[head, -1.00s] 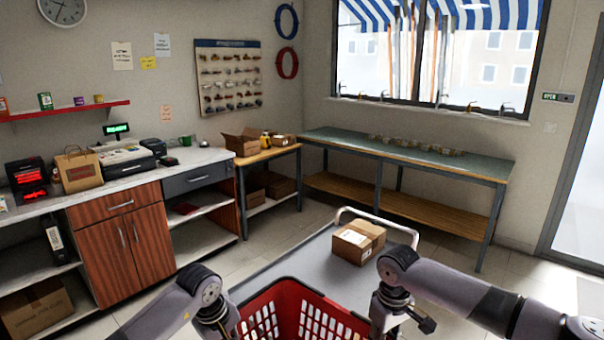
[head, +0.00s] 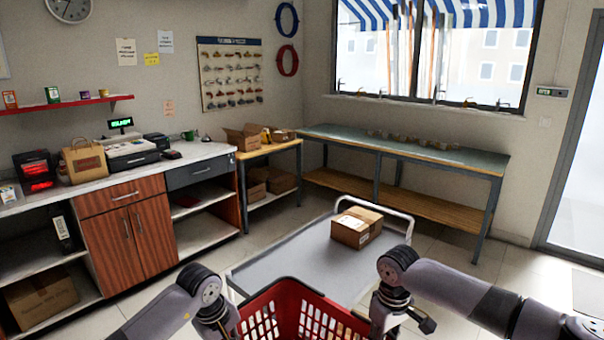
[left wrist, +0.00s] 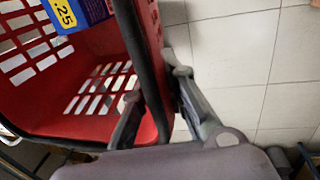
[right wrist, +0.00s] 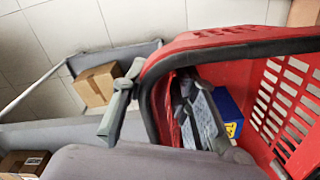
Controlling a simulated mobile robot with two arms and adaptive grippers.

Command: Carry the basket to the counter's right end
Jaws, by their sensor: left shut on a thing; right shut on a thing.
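The red basket (head: 290,312) is in front of me at the bottom of the head view, with slotted walls. My left gripper (left wrist: 160,90) is shut on the basket's rim at one side. My right gripper (right wrist: 155,98) is shut on the rim at the other side. A blue box with a yellow label lies inside the basket, in the left wrist view (left wrist: 75,12) and the right wrist view (right wrist: 228,108). The counter (head: 150,172) stands at the left, with a pale top and wooden doors. Its right end (head: 215,152) is above a grey drawer.
A grey cart (head: 290,258) stands just beyond the basket, bearing a cardboard box (head: 356,227). A till (head: 130,150) and paper bag (head: 84,160) occupy the counter's middle and left. A small bell (head: 205,138) is near its right end. Open floor lies between cart and counter.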

